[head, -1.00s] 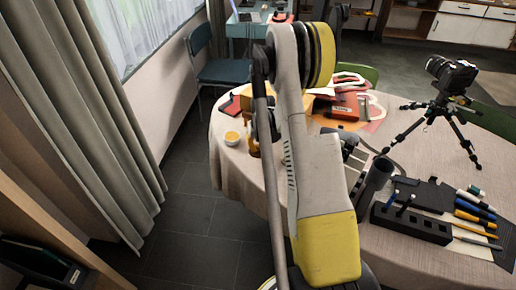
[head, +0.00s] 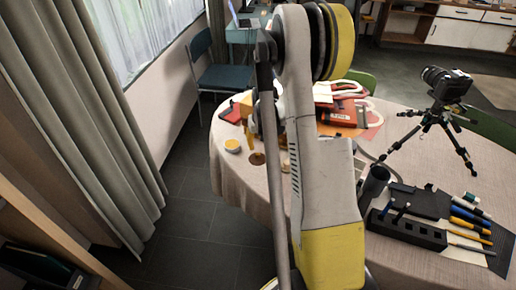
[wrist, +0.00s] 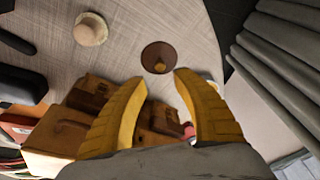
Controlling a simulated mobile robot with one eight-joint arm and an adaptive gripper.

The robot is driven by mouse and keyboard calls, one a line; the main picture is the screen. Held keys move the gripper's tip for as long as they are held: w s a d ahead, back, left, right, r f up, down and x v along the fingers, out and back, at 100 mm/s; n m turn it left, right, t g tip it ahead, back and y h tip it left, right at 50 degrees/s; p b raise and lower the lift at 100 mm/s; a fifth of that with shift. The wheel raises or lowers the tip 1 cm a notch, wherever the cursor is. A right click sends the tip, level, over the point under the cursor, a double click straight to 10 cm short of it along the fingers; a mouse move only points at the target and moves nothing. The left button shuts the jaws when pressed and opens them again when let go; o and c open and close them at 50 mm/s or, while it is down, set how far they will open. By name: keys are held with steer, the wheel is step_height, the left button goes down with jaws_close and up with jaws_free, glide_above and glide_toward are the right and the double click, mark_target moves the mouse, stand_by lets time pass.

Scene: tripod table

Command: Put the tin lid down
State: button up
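In the head view my arm hides part of the table and much of the gripper.
A small yellow-topped tub (head: 232,145) stands left of the lid near the table edge. A pale round object (wrist: 90,28) and brown boxes (wrist: 90,93) are close by in the wrist view. A camera tripod (head: 436,125) and a black organiser (head: 406,230) stand to the right.

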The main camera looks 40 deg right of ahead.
steer(key=s+a+r+n+t, duration=0.1)
steer(key=s+a+r, duration=0.1)
steer(key=a+r, duration=0.8)
steer(key=s+a+r+n+t, duration=0.1)
steer(key=s+a+r+n, duration=0.15)
steer(key=a+r, duration=0.7)
steer(key=s+a+r+n+t+y, duration=0.1)
steer(key=s+a+r, duration=0.3)
steer(key=s+a, duration=0.9)
steer(key=shift+s+a+n+t+p, duration=0.35)
steer(key=shift+a+n+t, duration=0.15)
steer(key=shift+t, duration=0.3)
